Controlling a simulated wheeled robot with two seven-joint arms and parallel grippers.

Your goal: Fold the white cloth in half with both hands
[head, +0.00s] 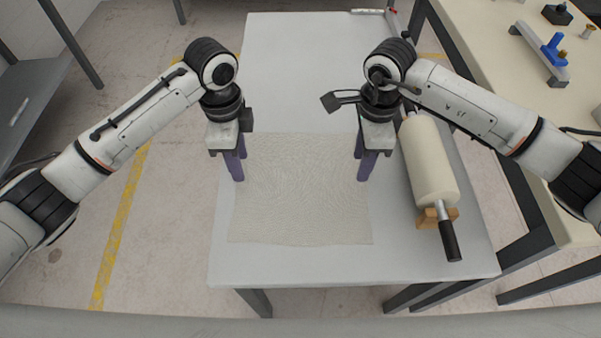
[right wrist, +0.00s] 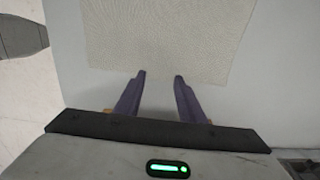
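The white cloth (head: 300,205) lies flat and unfolded on the pale table (head: 300,265). It has a fine wavy texture. My left gripper (head: 240,170) is over the cloth's left edge, with its two purple fingers apart and nothing between them. My right gripper (head: 363,169) is over the cloth's right edge. In the right wrist view its purple fingers (right wrist: 160,75) are spread and empty, with the tips at the near border of the cloth (right wrist: 160,35). I cannot tell whether either gripper touches the cloth. The cloth's far corners are partly hidden by the grippers.
A cream roller (head: 428,160) with a black handle (head: 450,240) rests on a wooden support (head: 427,219) at the table's right side. A bench (head: 480,40) with a blue-handled tool (head: 553,48) stands further right.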

